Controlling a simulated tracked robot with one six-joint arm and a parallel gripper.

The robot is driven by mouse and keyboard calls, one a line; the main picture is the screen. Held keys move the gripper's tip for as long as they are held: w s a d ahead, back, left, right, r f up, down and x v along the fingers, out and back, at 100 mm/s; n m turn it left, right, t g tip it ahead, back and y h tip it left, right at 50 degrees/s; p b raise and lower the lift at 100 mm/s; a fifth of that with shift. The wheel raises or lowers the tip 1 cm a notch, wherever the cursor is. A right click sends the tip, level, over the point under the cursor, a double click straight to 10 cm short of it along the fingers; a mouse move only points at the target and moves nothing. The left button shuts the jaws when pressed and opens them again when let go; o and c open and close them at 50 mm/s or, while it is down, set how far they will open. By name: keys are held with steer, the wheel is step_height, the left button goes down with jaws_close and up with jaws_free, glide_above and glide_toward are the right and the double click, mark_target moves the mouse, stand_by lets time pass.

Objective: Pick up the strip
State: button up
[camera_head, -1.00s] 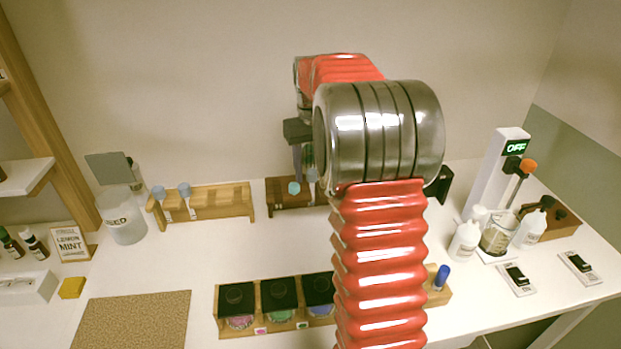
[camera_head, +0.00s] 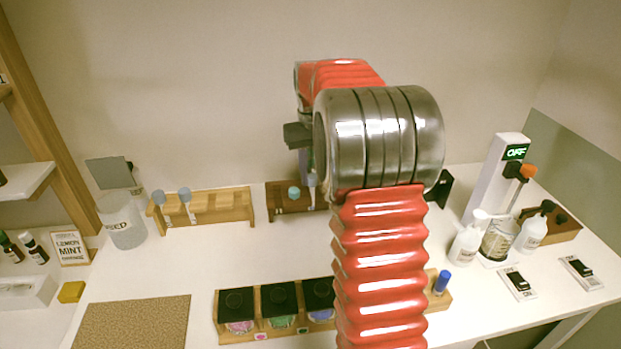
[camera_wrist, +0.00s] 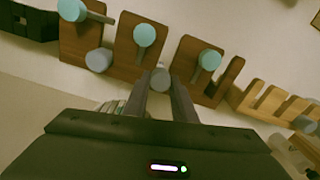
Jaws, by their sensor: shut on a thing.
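A strip with a round grey-blue head (camera_wrist: 160,78) is between my fingertips in the wrist view. My gripper (camera_wrist: 160,95) is shut on it, in front of the dark brown rack (camera_wrist: 130,62). Strips with teal heads (camera_wrist: 145,35) stand in this rack, with another grey-blue head (camera_wrist: 98,60) at its left. In the head view, my gripper (camera_head: 306,165) is partly hidden by my arm. A teal head (camera_head: 294,192) shows at the dark rack (camera_head: 277,203); the rack's right part is hidden.
A light wooden rack (camera_head: 225,205) with two grey-blue-headed strips stands left of the dark rack. A wooden holder (camera_head: 250,334) with black-lidded jars is in front. White bottles (camera_head: 467,240) and a tower reading OFF (camera_head: 490,180) stand right. Clear table lies between holder and racks.

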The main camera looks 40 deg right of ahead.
step_height(320, 180, up, 18)
stand_by(0.6)
steer(key=shift+s, duration=0.1)
stand_by(1.9)
